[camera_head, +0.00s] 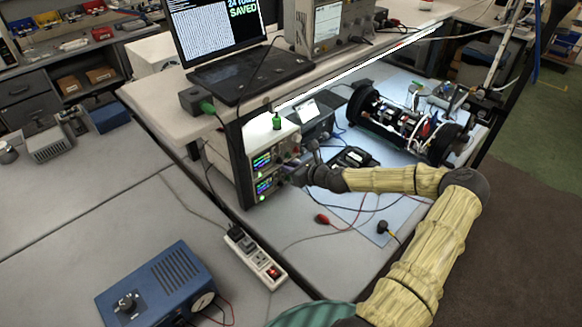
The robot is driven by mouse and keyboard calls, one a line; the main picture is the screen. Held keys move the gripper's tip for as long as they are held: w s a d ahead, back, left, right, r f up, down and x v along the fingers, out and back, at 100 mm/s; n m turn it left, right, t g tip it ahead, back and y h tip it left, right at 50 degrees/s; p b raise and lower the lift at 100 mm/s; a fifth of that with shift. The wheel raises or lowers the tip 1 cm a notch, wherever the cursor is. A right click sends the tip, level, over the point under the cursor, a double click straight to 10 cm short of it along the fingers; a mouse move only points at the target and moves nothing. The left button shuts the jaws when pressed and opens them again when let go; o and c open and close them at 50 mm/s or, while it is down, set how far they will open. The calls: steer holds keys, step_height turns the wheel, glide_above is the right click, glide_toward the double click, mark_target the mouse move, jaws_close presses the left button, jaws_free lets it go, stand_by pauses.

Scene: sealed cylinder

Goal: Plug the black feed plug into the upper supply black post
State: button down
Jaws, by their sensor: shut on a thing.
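My gripper (297,172) is at the front of the stacked power supplies, near the right side of their panels. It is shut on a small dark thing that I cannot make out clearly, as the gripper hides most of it. The upper supply (263,160) and lower supply (266,186) have lit displays. The upper supply's black post is too small and too covered by my gripper to tell.
A black-ended cylinder assembly (408,123) lies at the back of the mat. A dark device (353,158) sits behind my forearm. A power strip (254,257) and blue box (157,285) stand in front. A shelf with a laptop (245,72) overhangs the supplies. Thin cables cross the bench.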

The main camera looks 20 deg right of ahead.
steer(key=shift+a, duration=0.25)
steer(key=shift+w+a, duration=0.25)
steer(key=shift+w, duration=0.5)
stand_by(0.5)
steer(key=c, duration=1.2)
jaws_free()
steer(key=shift+s+d, duration=0.1)
steer(key=shift+d, duration=0.1)
steer(key=shift+s+d+r, duration=0.1)
steer(key=shift+s+d, duration=0.05)
steer(key=shift+s, duration=0.15)
steer(key=b+v, duration=0.4)
steer(key=v, duration=1.2)
steer(key=shift+s+r, duration=0.1)
steer(key=shift+s, duration=0.15)
